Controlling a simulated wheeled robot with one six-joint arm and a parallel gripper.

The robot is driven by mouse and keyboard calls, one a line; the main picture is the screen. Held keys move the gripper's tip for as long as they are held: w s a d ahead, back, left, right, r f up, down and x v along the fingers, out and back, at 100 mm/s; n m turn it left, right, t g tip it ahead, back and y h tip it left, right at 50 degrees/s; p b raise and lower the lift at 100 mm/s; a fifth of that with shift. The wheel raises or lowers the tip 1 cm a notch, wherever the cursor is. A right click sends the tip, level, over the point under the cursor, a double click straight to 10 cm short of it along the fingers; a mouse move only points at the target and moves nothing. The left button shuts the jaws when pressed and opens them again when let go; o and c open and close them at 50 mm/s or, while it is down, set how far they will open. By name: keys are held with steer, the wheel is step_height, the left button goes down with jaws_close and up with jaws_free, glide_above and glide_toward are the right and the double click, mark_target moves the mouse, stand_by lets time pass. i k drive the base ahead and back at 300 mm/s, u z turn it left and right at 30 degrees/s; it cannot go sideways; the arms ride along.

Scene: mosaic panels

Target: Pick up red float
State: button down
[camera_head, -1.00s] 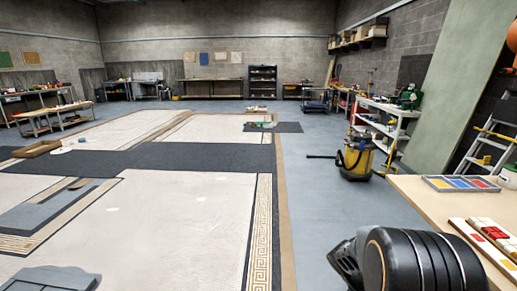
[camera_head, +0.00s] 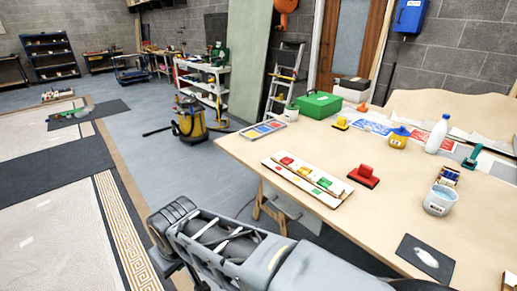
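The red float (camera_head: 363,176) lies on the light wooden table at the right, with its red handle block facing up. It sits just right of a long pale board with coloured tiles (camera_head: 307,181). Nothing covers it. My arm crosses the bottom of the picture in front of the table, but my gripper is not in view.
A yellow vacuum (camera_head: 190,122) stands on the open floor beyond.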

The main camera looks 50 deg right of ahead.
mark_target(364, 176)
steer(key=z, duration=2.8)
steer(key=k, duration=0.5)
steer(key=u, duration=0.85)
steer(key=i, duration=0.95)
steer(key=z, duration=0.5)
steer(key=i, duration=0.45)
steer(key=z, duration=0.5)
